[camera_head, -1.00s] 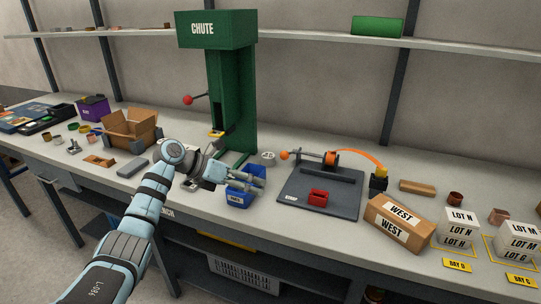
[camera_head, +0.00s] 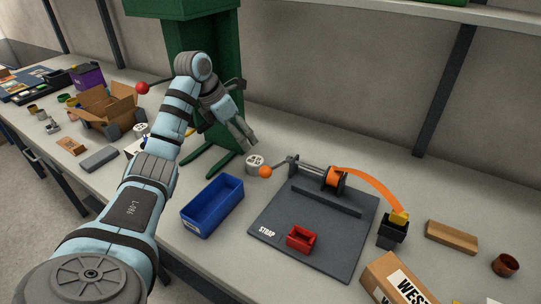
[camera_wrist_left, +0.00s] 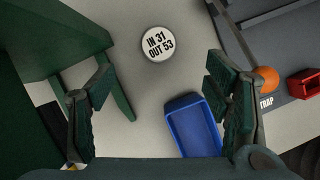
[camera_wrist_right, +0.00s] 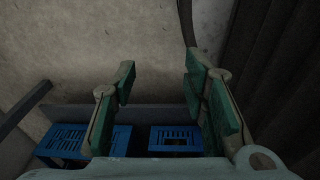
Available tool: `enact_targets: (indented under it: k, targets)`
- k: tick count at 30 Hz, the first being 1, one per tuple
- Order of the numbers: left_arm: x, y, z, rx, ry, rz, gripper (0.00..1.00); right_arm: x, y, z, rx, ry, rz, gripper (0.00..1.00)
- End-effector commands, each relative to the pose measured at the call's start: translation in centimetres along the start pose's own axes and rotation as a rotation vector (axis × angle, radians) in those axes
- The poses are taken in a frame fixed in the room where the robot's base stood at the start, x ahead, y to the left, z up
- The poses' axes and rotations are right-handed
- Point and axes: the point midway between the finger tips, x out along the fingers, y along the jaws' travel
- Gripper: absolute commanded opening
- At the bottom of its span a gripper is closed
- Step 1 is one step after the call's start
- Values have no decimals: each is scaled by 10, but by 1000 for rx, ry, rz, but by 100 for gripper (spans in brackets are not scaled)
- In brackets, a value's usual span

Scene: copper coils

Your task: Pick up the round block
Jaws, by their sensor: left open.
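The round block (camera_head: 256,163) is a short pale grey cylinder standing on the bench near the chute's foot. In the left wrist view its white top (camera_wrist_left: 157,43) reads "IN 31 OUT 53". My left gripper (camera_head: 247,112) is open and empty, above the bench beside the chute, with the block just beyond its fingers. In the left wrist view the block appears between and past the fingertips (camera_wrist_left: 158,75), apart from both. My right gripper (camera_wrist_right: 160,68) is open and empty, shown only in its own wrist view, away from the block.
A blue bin (camera_head: 213,205) is in front. A strap tool's orange knob (camera_head: 265,172) is close on the block's right. A red tray (camera_head: 301,238) lies on the dark board. Another pale round piece (camera_head: 141,130) stands left.

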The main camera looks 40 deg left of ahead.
Motion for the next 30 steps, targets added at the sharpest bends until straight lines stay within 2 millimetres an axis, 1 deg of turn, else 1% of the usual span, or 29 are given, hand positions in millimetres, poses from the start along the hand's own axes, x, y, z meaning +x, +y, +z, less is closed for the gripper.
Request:
enact_targets:
  k: [2,5,6,9,10,16,21,24,29,30]
  targets:
    - [7,1,-2,-1,6,3,71,2,0,1,0,-2,0,40]
    - [31,0,-3,0,8,0,71,7,-1,5,0,-7,0,40]
    - [43,0,-2,0,7,-1,71,9,-1,8,-1,-11,0,40]
    - [70,-1,-1,2,6,-2,71,13,-1,14,-1,-21,0,40]
    - [76,-1,-1,3,7,-2,71,14,-1,15,-1,-23,0,40]
    - [104,0,0,4,5,-1,71,18,-1,12,-1,-17,0,40]
    - [138,1,-2,3,6,-2,71,26,-2,9,-1,-10,0,40]
    - [145,2,-2,4,4,0,71,27,-2,9,-1,-10,0,40]
    - [145,2,-1,5,4,1,71,26,-2,9,-1,-10,0,40]
    - [144,2,-1,5,4,1,66,26,-2,9,-1,-10,1,40]
